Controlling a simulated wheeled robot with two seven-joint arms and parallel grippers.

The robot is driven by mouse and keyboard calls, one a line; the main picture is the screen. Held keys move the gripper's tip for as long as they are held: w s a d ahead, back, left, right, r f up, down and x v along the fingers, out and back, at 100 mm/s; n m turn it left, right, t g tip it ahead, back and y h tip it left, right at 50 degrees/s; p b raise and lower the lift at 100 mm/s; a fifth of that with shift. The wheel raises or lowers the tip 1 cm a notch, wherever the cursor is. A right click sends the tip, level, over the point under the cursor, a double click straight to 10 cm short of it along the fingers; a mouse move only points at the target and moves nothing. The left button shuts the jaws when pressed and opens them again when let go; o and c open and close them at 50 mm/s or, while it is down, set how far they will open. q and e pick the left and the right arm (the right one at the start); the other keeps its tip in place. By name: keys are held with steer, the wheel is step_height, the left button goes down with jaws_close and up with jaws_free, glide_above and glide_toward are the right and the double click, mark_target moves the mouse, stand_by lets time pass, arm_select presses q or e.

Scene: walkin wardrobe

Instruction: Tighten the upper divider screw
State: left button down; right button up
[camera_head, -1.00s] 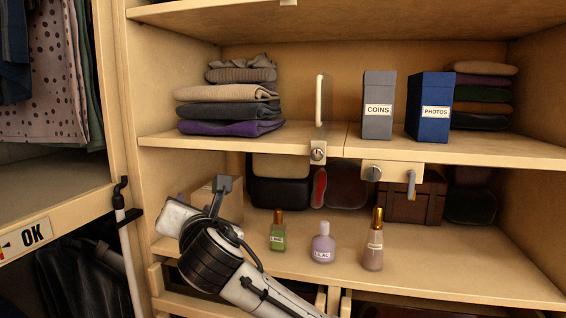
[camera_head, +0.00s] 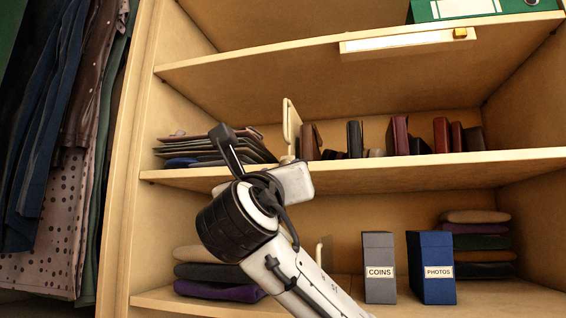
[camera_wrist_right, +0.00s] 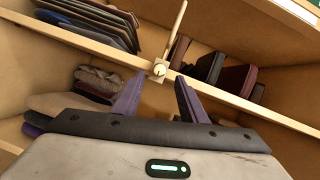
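The upper divider (camera_head: 291,128) is a thin pale upright panel on the upper middle shelf (camera_head: 420,168). In the right wrist view, the divider (camera_wrist_right: 178,30) rises from a small block on the shelf edge, with the round metal screw (camera_wrist_right: 159,69) on its front. My right gripper (camera_wrist_right: 161,76) is open and empty, its two purple fingers apart below and on either side of the screw; contact is not visible. In the head view my right arm hides most of the screw and the fingertips. My left gripper is not in view.
Thin folded items (camera_head: 215,147) lie left of the divider; dark red and black upright items (camera_head: 400,135) stand right of it. Below are folded clothes (camera_head: 220,290), a grey COINS box (camera_head: 379,268) and a blue PHOTOS box (camera_head: 431,268). Clothes hang at left.

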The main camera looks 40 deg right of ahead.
steer(key=p+x, duration=0.1)
steer(key=x, duration=0.4)
jaws_close()
